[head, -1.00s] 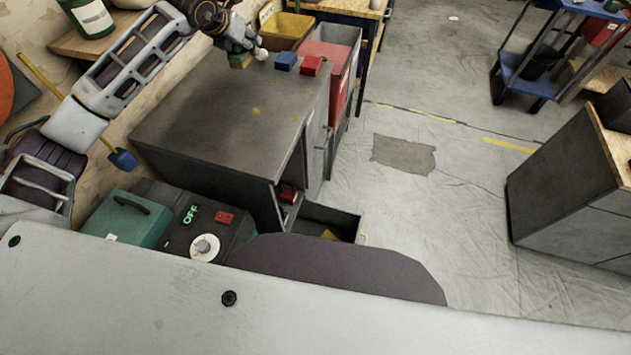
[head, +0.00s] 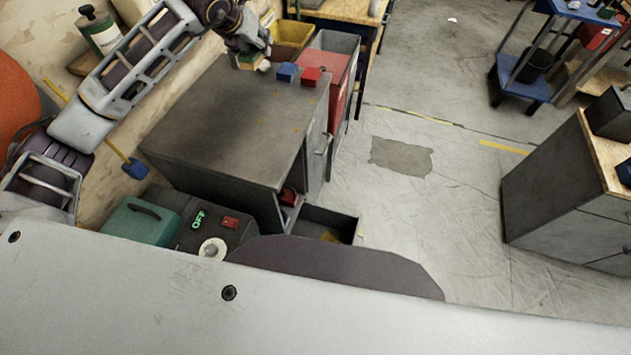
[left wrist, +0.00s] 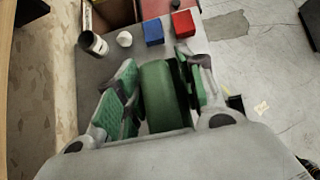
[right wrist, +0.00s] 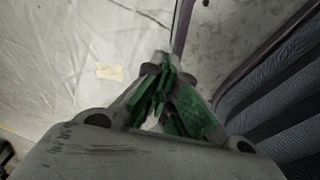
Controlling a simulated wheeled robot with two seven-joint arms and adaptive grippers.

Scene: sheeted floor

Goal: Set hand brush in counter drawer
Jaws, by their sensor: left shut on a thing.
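The grey counter (head: 215,125) stands left of centre in the head view. Its drawer (head: 343,224) is pulled out low at the front, with something yellow inside. My left gripper (head: 246,52) is over the far end of the counter, shut on a green thing that looks like the hand brush (head: 247,61), with tan below. In the left wrist view the green brush (left wrist: 162,92) sits between the green finger pads; its far side is hidden. My right gripper (right wrist: 165,88) shows only in the right wrist view, its fingers together and empty.
A blue block (head: 287,72), a red block (head: 311,76) and a small white item (head: 264,66) sit at the counter's far end. A teal box (head: 142,218) and a dark machine (head: 205,228) stand nearer. Open floor (head: 440,200) lies right of the counter.

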